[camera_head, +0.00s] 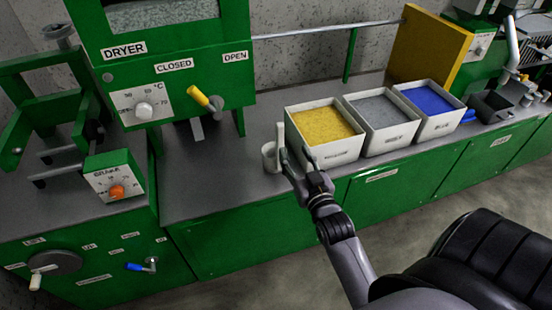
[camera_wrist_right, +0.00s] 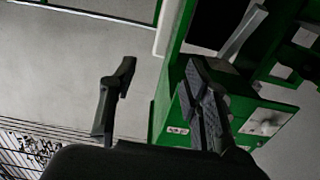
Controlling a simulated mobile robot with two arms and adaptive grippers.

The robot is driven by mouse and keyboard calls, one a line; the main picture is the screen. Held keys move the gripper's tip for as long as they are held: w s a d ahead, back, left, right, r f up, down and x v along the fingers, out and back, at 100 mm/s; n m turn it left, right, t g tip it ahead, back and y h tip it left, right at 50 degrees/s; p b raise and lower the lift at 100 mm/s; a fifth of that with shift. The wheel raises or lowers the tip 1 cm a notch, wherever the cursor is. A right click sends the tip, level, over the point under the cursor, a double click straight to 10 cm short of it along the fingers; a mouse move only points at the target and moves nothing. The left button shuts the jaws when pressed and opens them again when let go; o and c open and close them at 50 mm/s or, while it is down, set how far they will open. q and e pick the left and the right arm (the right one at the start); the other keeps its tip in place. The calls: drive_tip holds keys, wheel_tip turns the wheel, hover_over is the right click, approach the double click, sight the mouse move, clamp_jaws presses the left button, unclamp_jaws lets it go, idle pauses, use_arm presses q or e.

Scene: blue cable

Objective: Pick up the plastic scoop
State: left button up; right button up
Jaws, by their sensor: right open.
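A white scoop (camera_head: 269,157) with a small round cup and an upright handle stands on the grey counter (camera_head: 215,180), just left of the yellow-filled box. My right gripper (camera_head: 297,160) is in front of the boxes, close to the right of the scoop, with its fingers pointing up and away in the head view. In the right wrist view the two dark fingers of the gripper (camera_wrist_right: 158,90) are wide apart with nothing between them. I cannot tell whether a finger touches the scoop. The scoop is not clearly identifiable in the right wrist view. My left gripper is not in view.
White boxes hold yellow (camera_head: 324,126), grey (camera_head: 379,111) and blue (camera_head: 428,98) pellets on the counter. A green dryer (camera_head: 170,60) with a yellow handle stands at the left. A yellow panel (camera_head: 428,48) stands behind the boxes. The counter left of the scoop is clear.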

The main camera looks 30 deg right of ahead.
sight(281, 132)
drive_tip(key=x, duration=0.8)
drive_tip(key=shift+w+a, duration=0.15)
drive_tip(key=x, duration=0.4)
drive_tip(key=shift+w+f+p, duration=0.15)
drive_tip(key=shift+w+p, duration=0.1)
drive_tip(key=shift+p, duration=0.1)
clamp_jaws()
